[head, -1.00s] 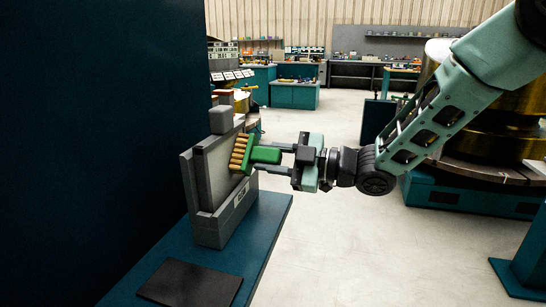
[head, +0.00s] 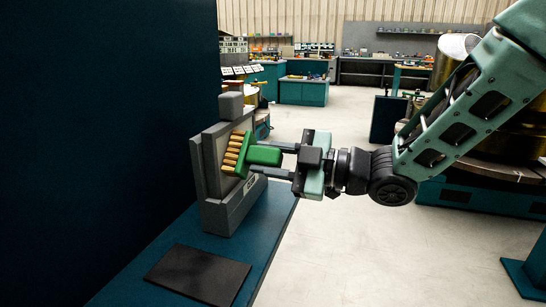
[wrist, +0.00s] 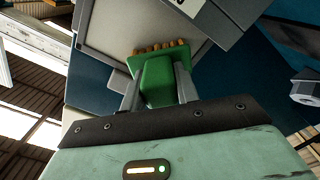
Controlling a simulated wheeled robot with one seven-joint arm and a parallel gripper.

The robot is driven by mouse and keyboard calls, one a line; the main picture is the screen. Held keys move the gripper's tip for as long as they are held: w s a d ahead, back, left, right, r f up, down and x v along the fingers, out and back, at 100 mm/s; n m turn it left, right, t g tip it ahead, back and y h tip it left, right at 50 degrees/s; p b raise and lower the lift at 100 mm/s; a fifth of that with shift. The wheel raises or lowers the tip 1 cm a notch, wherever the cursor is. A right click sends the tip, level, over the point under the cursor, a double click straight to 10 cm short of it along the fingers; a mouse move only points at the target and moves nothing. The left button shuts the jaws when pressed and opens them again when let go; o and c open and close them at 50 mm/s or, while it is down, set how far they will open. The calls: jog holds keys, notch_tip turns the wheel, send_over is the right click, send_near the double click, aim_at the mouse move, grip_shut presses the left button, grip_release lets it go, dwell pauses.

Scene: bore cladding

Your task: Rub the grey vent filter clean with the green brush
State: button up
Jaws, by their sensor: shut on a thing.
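The green brush (head: 263,155) has a green handle and back with tan bristle tufts. My gripper (head: 272,159) is shut on its handle. The brush also shows in the wrist view (wrist: 158,82), between the two fingers. The grey vent filter (head: 211,168) stands upright in a grey frame on the blue bench. The bristles point left at the filter's face and appear to be at or against it; the exact contact cannot be told. In the wrist view the pale filter face (wrist: 120,28) lies beyond the bristles. The brush hides part of the face.
A dark flat mat (head: 198,274) lies on the blue bench (head: 262,222) in front of the frame. A tall dark blue wall (head: 90,120) stands close on the left. Open floor (head: 370,255) lies right of the bench. Workbenches stand far behind.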

jog(key=shift+s+a, duration=0.15)
jog(key=shift+v, duration=1.3)
jog(key=shift+w+v, duration=0.2)
jog(key=shift+v, duration=1.6)
jog(key=shift+d, duration=0.25)
jog(key=v, duration=0.2)
jog(key=shift+s+d+r+p, duration=0.1)
jog(key=shift+s+d+p, duration=0.05)
jog(key=shift+d+p, duration=0.15)
